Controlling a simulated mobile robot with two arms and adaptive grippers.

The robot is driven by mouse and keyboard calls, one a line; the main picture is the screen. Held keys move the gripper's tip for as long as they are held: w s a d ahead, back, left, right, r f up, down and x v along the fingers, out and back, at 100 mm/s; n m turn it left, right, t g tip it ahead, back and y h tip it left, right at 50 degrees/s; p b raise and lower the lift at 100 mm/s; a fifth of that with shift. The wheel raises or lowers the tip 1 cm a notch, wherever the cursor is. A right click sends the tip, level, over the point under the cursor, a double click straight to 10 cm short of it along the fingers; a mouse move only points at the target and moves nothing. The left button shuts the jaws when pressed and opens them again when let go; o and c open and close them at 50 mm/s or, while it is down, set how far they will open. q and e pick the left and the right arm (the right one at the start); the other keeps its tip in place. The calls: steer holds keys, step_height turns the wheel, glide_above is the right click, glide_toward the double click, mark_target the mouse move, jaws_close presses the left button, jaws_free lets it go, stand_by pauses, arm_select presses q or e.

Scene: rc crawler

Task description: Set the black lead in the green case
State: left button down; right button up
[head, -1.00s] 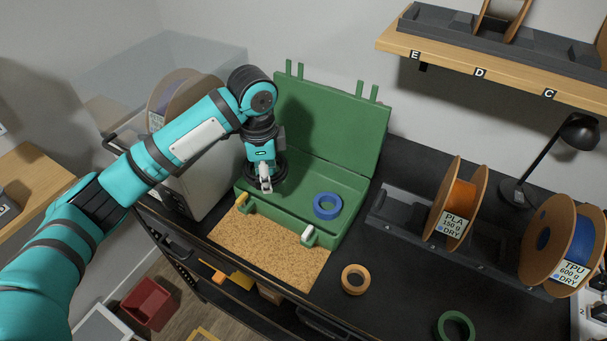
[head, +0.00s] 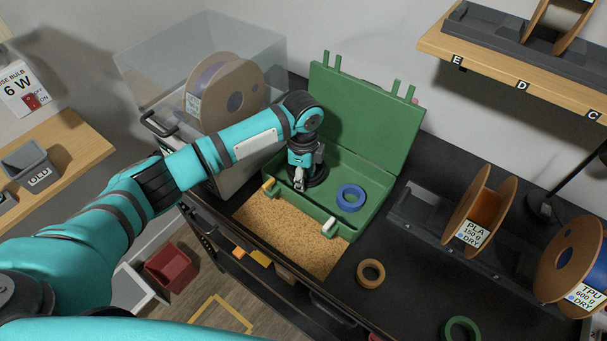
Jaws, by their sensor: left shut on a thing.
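The green case (head: 322,211) lies open on the dark bench, its lid standing up at the back. A blue ring (head: 350,197) lies inside it, right of the middle. My left gripper (head: 299,186) points down into the left part of the case and is shut. The black lead (head: 320,180) shows as a dark coil at the gripper, partly hidden by it. I cannot tell whether the coil touches the case floor. My right gripper is out of view.
A cork mat (head: 290,236) lies in front of the case. A tan ring (head: 370,273) and a green ring (head: 461,330) lie on the bench. Spools (head: 480,215) stand in a dark rack at right. A box with a clear cover (head: 200,60) stands at left.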

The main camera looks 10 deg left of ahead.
arm_select(q)
steer(key=shift+f, duration=0.2)
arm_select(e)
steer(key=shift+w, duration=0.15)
arm_select(q)
steer(key=shift+f, duration=0.15)
steer(key=c, duration=0.9)
jaws_free()
steer(key=shift+c, duration=0.2)
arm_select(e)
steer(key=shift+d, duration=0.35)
arm_select(q)
step_height(320, 180, up, 12)
steer(key=b, duration=0.2)
steer(key=shift+r+b, duration=0.2)
steer(key=shift+b, duration=0.1)
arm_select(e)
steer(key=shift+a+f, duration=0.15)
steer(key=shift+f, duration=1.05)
